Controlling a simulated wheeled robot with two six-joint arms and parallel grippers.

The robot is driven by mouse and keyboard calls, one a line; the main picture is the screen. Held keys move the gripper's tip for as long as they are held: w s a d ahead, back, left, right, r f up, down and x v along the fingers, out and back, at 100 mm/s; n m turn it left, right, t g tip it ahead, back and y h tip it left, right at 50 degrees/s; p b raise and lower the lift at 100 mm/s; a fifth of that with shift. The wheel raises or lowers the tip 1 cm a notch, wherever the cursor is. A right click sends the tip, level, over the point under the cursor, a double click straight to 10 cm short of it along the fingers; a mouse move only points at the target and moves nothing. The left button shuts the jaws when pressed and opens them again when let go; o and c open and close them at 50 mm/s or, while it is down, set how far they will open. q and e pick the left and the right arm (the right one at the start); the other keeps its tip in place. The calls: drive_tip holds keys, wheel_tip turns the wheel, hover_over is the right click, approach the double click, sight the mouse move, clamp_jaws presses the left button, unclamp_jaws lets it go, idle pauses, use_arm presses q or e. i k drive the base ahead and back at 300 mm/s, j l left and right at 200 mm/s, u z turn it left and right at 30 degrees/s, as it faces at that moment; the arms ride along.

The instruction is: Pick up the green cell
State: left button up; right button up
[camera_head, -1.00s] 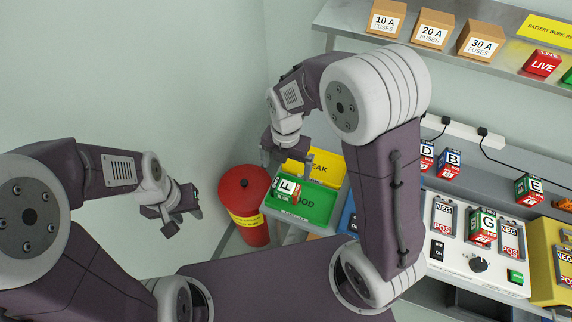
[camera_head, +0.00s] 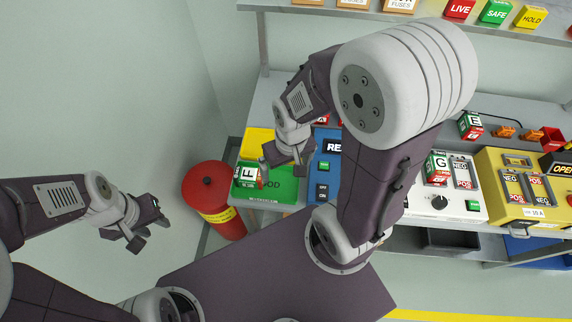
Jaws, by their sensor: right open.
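Three cells with green faces are in view. Cell F (camera_head: 248,176) sits on the green tray (camera_head: 285,188) at the left end of the bench. Cell G (camera_head: 437,168) stands at the white charger (camera_head: 465,207). Cell E (camera_head: 470,125) stands farther back on the bench. My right gripper (camera_head: 282,163) is open and empty, above the tray and just right of cell F, apart from it. My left gripper (camera_head: 148,230) is open and empty, left of the red bin and away from the cells. My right arm hides part of the bench between tray and charger.
A red bin (camera_head: 208,200) stands left of the tray. A blue unit (camera_head: 325,165) is right of the tray. A yellow unit (camera_head: 515,195) is right of the charger. A shelf (camera_head: 425,20) with boxes and coloured blocks runs above the bench.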

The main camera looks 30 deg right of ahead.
sight(437, 168)
drive_tip(key=z, duration=2.65)
